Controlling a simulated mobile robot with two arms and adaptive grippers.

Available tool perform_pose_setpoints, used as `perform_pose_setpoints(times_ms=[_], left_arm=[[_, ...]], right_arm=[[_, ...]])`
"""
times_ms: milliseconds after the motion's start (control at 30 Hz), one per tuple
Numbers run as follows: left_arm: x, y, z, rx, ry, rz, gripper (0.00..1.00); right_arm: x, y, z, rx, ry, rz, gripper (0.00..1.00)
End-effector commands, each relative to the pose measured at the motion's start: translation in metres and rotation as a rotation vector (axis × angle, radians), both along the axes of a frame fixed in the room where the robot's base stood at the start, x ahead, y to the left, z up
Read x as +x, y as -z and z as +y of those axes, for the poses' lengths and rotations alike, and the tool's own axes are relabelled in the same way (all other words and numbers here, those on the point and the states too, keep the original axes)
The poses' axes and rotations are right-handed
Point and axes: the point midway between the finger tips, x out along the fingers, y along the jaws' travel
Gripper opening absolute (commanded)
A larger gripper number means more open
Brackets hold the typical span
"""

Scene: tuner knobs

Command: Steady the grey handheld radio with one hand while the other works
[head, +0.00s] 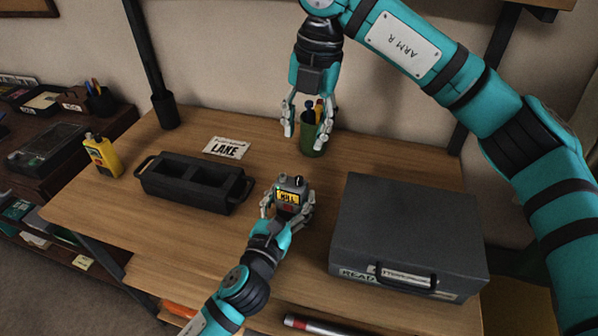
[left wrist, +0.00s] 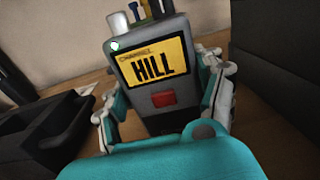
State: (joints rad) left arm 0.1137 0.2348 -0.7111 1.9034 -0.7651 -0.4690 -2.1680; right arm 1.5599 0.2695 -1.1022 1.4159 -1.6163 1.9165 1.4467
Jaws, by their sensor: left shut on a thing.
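The grey handheld radio (head: 290,190) stands upright on the wooden table in the head view. Its yellow screen reads HILL, with a red button below and a green light at its top left. In the left wrist view the radio (left wrist: 160,65) fills the middle, with knobs on its top edge. My left gripper (head: 287,207) is shut on the radio, one finger on each side of its body.
A black tray with compartments (head: 190,196) lies left of the radio, and a dark grey case (head: 400,225) to its right. A LAKE card (head: 227,148) lies behind the tray. The green cup (head: 313,141) holds pens.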

Motion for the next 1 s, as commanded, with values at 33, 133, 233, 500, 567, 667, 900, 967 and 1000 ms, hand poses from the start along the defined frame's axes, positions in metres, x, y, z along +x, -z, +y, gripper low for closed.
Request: perform_pose_setpoints(times_ms=[33,133,233,500,567,667,900,967,1000], left_arm=[[0.0,0.0,0.0,-0.001,0.0,0.001,0.23],[0.0,0.001,0.0,-0.001,0.0,0.001,0.23],[0.0,0.001,0.0,-0.001,0.0,0.001,0.23],[0.0,0.001,0.0,-0.001,0.0,0.001,0.23],[0.0,0.001,0.0,-0.001,0.0,0.001,0.23],[0.0,0.001,0.0,-0.001,0.0,0.001,0.23],[0.0,0.001,0.0,-0.001,0.0,0.001,0.23],[0.0,0.0,0.0,-0.001,0.0,0.001,0.23],[0.0,0.0,0.0,-0.001,0.0,0.001,0.23]], right_arm=[[0.0,-0.002,0.003,-0.017,0.105,0.013,0.39],[0.0,-0.005,0.006,-0.047,0.329,0.035,0.39],[0.0,-0.008,0.008,-0.072,0.521,0.049,0.39],[-0.001,-0.011,0.011,-0.106,0.8,0.059,0.39],[-0.001,-0.008,0.012,-0.108,0.816,0.061,0.39],[-0.001,0.002,0.011,-0.11,0.824,0.062,0.39],[-0.001,0.049,0.011,-0.111,0.822,0.063,0.39],[-0.002,0.061,0.011,-0.11,0.821,0.063,0.39],[-0.002,0.068,0.011,-0.11,0.821,0.063,0.39]])
